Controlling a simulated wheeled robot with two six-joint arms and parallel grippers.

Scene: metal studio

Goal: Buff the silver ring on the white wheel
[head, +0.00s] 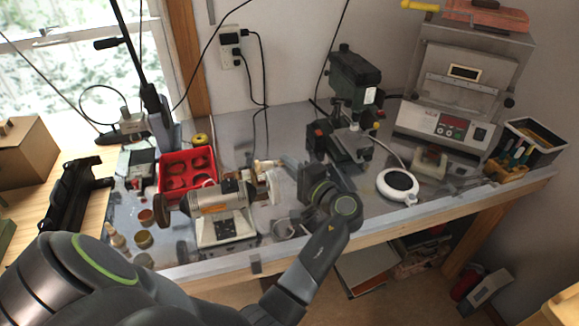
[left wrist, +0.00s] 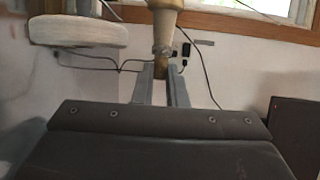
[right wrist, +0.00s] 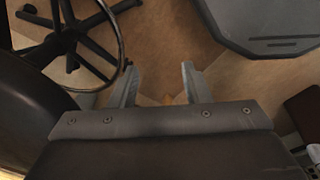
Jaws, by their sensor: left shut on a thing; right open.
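The bench polisher (head: 222,205) stands on the metal bench in the head view. Its white wheel (head: 272,187) is on the right end and shows at the upper left of the left wrist view (left wrist: 78,31). My left gripper (head: 286,166) is behind and right of this wheel. In the left wrist view its fingers (left wrist: 160,76) are shut on a tan wooden holder (left wrist: 164,20). The holder is to the right of the white wheel, with a gap between. A greyish band rings the holder above the fingers; I cannot tell if it is the silver ring. My right gripper (right wrist: 160,80) is open and empty above the floor.
A red bin (head: 187,172) stands behind the polisher, small jars (head: 144,239) at its left. A drill press (head: 350,110), a round white device (head: 398,185) and a kiln-like machine (head: 455,90) stand to the right. A wheeled chair base (right wrist: 75,30) is near my right gripper.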

